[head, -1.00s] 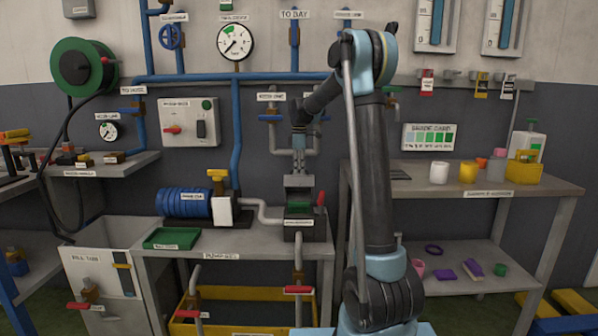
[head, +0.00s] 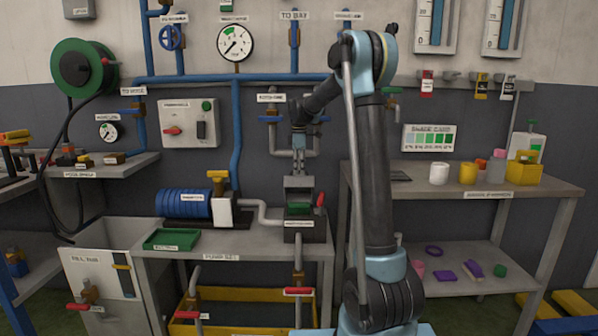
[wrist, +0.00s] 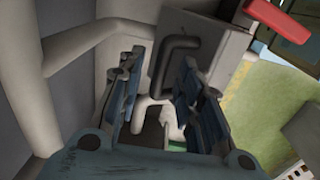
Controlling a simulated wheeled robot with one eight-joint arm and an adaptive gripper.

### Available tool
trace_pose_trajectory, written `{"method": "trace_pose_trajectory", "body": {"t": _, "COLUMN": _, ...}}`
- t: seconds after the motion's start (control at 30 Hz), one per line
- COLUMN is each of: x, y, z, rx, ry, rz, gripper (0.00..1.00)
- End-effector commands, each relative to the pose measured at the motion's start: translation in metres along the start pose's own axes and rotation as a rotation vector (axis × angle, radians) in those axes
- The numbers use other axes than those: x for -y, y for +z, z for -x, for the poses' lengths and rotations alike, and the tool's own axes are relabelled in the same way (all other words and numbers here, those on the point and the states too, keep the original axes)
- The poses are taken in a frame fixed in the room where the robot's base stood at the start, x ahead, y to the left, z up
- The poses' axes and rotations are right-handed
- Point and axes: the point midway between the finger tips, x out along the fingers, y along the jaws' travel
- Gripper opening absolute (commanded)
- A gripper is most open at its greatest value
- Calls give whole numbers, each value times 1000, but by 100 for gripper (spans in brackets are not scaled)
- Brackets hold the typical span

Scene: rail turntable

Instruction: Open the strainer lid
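The strainer (head: 305,230) is a dark box at the right end of the pump bench, with green showing in its open top. Its grey lid (head: 298,182) stands raised above the box. In the wrist view the lid (wrist: 215,45) is a grey plate with a dark bent handle (wrist: 180,58). My gripper (head: 298,165) is just above the lid, pointing down. In the wrist view my gripper (wrist: 160,88) has its blue fingers spread apart, with the handle showing between and beyond them. Whether a finger touches the lid is unclear.
A red-handled lever (head: 320,200) stands right beside the strainer; red also shows in the wrist view (wrist: 280,18). A pale pipe (head: 265,213) joins the strainer to the blue pump (head: 184,203). A green tray (head: 171,239) lies at the bench's left. Wall pipes are close behind.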

Motion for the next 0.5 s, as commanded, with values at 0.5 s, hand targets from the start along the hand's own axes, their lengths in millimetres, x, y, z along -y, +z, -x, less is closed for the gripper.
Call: {"method": "trace_pose_trajectory", "body": {"t": 0.5, "x": 0, "y": 0, "z": 88, "rx": 0, "ry": -1, "rz": 0, "gripper": 33}}
